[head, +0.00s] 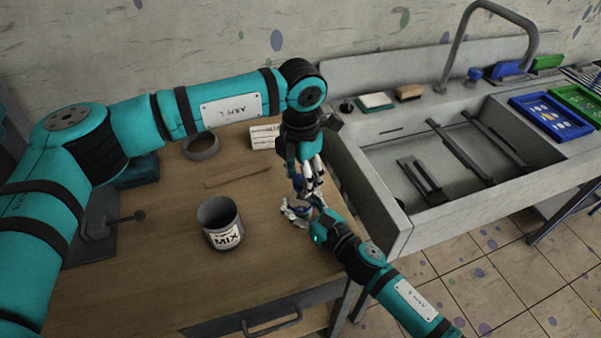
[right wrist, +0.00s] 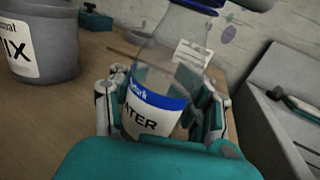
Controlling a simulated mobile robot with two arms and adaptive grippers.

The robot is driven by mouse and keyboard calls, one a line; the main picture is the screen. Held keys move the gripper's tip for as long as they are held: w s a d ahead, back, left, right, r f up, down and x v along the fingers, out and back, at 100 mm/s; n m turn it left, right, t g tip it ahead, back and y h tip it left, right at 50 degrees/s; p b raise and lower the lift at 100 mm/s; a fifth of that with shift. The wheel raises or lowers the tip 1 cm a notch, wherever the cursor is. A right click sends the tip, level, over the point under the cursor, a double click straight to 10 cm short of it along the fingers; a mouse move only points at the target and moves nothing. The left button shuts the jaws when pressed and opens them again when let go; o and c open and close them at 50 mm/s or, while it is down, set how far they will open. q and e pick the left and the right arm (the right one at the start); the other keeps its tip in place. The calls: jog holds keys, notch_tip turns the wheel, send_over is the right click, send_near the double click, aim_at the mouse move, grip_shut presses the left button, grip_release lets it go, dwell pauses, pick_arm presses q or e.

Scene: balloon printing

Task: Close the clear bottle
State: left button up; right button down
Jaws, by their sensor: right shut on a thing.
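The clear bottle (right wrist: 170,60), with a blue and white label reading "...TER", stands roughly upright in the right wrist view. A blue part, cap or neck ring, shows at its top (right wrist: 207,3), cut off by the picture edge. My right gripper (head: 300,212) is shut around the bottle's lower body, a finger on each side. My left gripper (head: 309,185) points down from above, close to the bottle's top in the head view. Its fingertips overlap the bottle and my right gripper, so its opening is unclear. The grippers mostly hide the bottle there.
A grey pot labelled MIX (head: 222,224) stands on the wooden table (head: 150,270) left of the grippers. A sink (head: 440,160) adjoins on the right.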

pick_arm(q)
grip_shut()
jog(key=shift+o, duration=1.5)
grip_release()
notch_tip(320, 180, up, 12)
pick_arm(e)
jog(key=c, duration=0.5)
grip_release()
jog(key=v, duration=1.2)
